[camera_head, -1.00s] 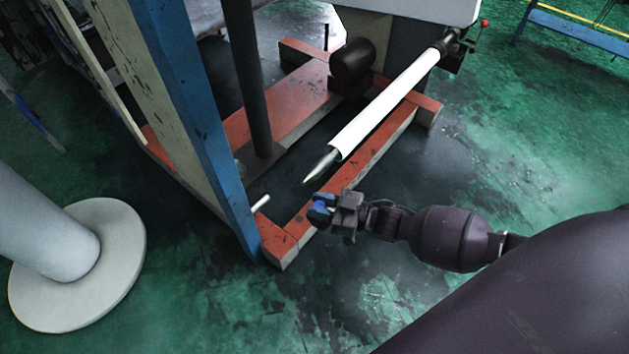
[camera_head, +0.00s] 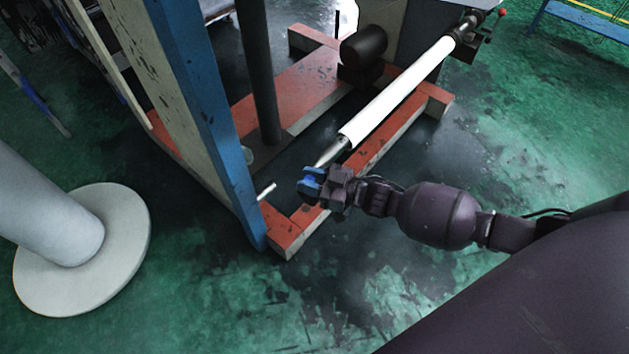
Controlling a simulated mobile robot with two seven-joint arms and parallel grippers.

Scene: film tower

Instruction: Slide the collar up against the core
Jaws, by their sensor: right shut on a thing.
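The core (camera_head: 397,100) is a long white tube on a shaft slanting from the machine at upper right toward the centre. Blue parts show at the gripper's end. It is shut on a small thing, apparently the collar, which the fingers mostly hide. No collar shows on the bare shaft end. My left gripper is out of view.
A red and grey base frame (camera_head: 290,232) lies under the shaft. A blue upright (camera_head: 204,110) and a dark post (camera_head: 259,75) stand left of it. A short pale rod (camera_head: 267,191) sticks out beside the upright. Green floor (camera_head: 540,130) is open at right.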

